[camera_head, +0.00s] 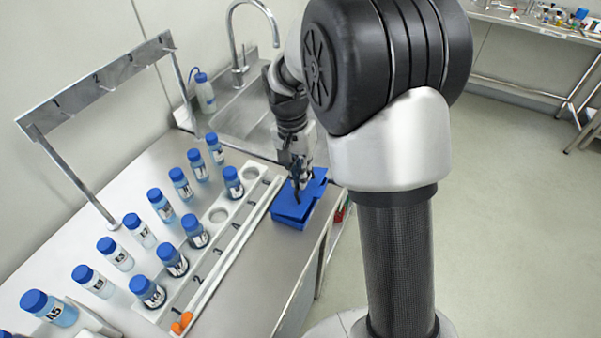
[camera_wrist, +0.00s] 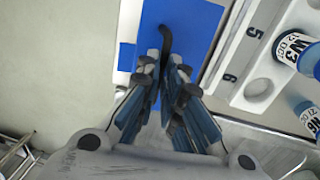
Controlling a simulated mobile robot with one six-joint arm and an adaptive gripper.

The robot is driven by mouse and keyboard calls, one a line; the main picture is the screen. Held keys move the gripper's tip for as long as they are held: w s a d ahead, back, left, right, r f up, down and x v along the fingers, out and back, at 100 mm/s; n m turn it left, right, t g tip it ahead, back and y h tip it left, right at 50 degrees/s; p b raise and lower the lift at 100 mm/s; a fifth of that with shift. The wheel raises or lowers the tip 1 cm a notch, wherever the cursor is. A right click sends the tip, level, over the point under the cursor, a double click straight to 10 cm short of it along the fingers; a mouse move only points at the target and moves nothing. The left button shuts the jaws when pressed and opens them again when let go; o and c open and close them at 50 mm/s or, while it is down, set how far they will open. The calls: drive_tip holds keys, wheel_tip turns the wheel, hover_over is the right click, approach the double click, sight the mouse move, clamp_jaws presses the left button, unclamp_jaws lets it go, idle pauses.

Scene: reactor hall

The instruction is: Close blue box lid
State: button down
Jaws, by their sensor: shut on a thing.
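The blue box (camera_head: 289,222) sits at the right edge of the steel bench, beside the white rack. Its blue lid (camera_head: 290,208) lies over the box, slightly tilted, with its near edge showing apart from the box wall. In the wrist view the blue lid (camera_wrist: 190,22) fills the top middle. My gripper (camera_head: 299,178) is right above the lid. In the wrist view my gripper (camera_wrist: 164,62) is shut on a dark curved piece (camera_wrist: 166,38) that lies over the blue surface. I cannot tell whether this piece is fixed to the lid. The box's inside is hidden.
A white numbered rack (camera_head: 235,240) with blue-capped bottles stands left of the box. More bottles stand behind it, below a steel frame (camera_head: 95,75). Orange pieces (camera_head: 182,322) lie at the rack's near end. A sink with a tap (camera_head: 238,72) is behind. Open floor lies right.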

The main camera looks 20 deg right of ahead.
sight(307, 191)
idle(0.4)
drive_tip(key=shift+s+d+f+t+y+b, duration=0.3)
drive_tip(key=shift+f+t+y+b, duration=0.05)
drive_tip(key=shift+t+y+b, duration=0.05)
drive_tip(key=c, duration=2.4)
unclamp_jaws()
drive_tip(key=shift+s+d+f, duration=0.35)
drive_tip(key=shift+s+d, duration=0.05)
drive_tip(key=shift+d, duration=0.05)
drive_tip(key=c, duration=2.1)
unclamp_jaws()
drive_tip(key=shift+a, duration=0.1)
drive_tip(key=o, duration=0.4)
wheel_tip(307, 191, up, 12)
drive_tip(key=shift+w, duration=0.1)
